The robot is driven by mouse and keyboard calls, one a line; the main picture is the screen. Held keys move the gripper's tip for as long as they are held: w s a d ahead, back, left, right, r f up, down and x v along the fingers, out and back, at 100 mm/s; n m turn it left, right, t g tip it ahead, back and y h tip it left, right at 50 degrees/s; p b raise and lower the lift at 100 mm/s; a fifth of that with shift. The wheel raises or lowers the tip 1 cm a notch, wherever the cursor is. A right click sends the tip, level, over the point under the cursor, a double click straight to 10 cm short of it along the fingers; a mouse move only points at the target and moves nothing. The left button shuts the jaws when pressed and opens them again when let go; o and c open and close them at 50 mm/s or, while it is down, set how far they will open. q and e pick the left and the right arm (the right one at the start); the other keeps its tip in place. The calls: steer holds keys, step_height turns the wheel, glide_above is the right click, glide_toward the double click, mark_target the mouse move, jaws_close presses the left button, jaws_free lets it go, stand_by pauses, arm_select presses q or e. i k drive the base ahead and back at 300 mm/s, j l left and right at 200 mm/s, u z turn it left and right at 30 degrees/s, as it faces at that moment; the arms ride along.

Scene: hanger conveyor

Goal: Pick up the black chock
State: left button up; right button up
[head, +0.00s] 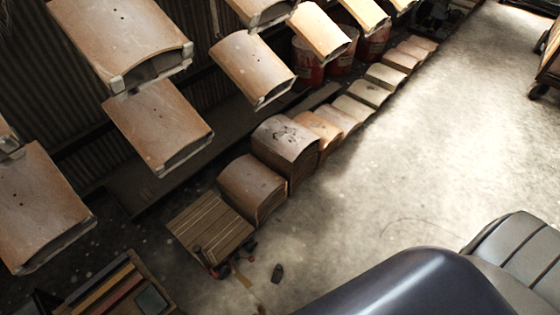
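A small black object (278,272), which may be the chock, lies on the concrete floor near the bottom middle of the head view. It is too small and dark to make out its exact shape. Open floor surrounds it, with a cluster of small dark and orange items (225,268) a little to its left. Neither my left nor my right gripper is in view.
A slatted wooden stack (210,228) and curved wooden stacks (252,188) line the left of the floor. Curved wooden panels (160,125) hang above. A wooden crate (118,290) stands at lower left. The floor (420,150) to the right is mostly clear.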

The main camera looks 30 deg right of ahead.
mark_target(278, 274)
steer(key=k+l+z, duration=0.15)
steer(key=k+l, duration=0.15)
steer(key=k, duration=0.15)
steer(key=k+l+z, duration=0.15)
steer(key=k+l, duration=0.2)
steer(key=k, duration=0.1)
